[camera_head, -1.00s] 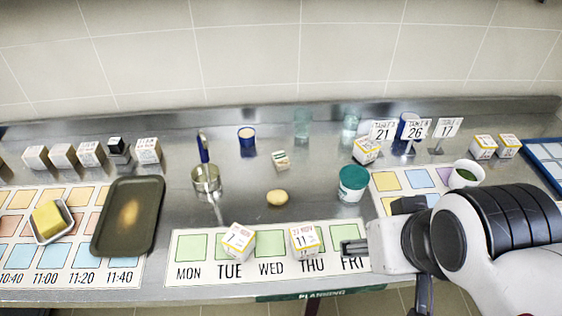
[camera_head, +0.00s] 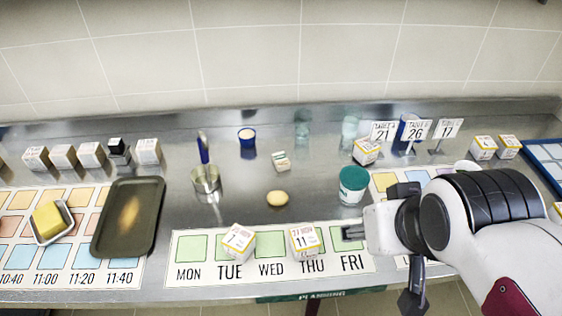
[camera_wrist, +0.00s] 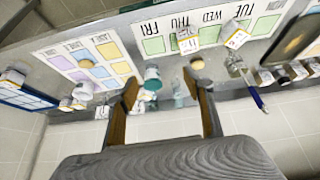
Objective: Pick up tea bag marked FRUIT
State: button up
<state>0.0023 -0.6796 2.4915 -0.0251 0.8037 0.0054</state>
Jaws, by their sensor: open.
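No label reading FRUIT is legible in either view. A small pale packet (camera_head: 281,161) with a dark marking lies on the steel counter behind the yellow round item; it may be a tea bag, but its print is too small to read. My gripper (camera_head: 350,233) is over the FRI square of the weekday sheet, to the right of and nearer than the packet, apart from it. In the wrist view my gripper (camera_wrist: 164,84) is open, its two fingers spread with nothing held between them.
Numbered boxes (camera_head: 304,240) sit on the weekday sheet (camera_head: 270,268). Number signs (camera_head: 417,131) stand at the back right.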

jog(key=w+d+f+t, duration=0.1)
jog(key=w+f+t, duration=0.1)
jog(key=w, duration=1)
jog(key=n+t+y, duration=0.4)
send_near(281, 159)
jog(key=shift+w+d+r, duration=0.15)
jog(key=shift+w+d, duration=0.05)
jog(key=shift+d, duration=0.65)
jog(key=shift+w+a+f+n+y, duration=0.15)
jog(key=shift+a+f+n+y, duration=0.15)
jog(key=shift+a+f+y, duration=0.25)
jog(key=shift+x, duration=1.3)
jog(key=shift+x, duration=2.55)
